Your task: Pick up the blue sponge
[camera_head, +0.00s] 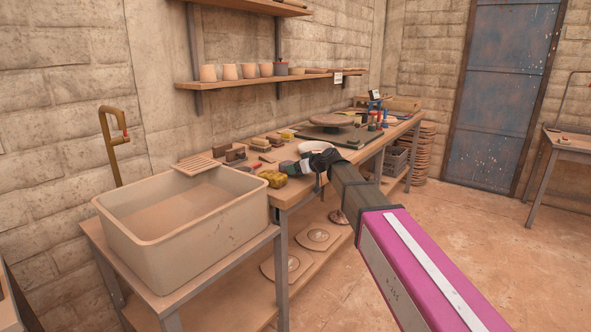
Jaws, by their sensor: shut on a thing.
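My gripper (299,166) is at the near end of the long workbench (287,197), reaching over it from the right. It is shut on a small blue-grey piece (288,168) at its tips, which looks like the blue sponge. The piece is small in the picture and partly covered by the gripper. I cannot tell whether it touches the bench top. A yellow sponge-like block (272,179) lies on the bench just left of and nearer than the gripper.
A large beige sink (185,222) stands left of the bench, with a slatted rack (197,165) on its back rim. A white bowl (316,147) and a round wheel (334,120) are behind the gripper. Pots (229,72) line the wall shelf. The floor at right is clear.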

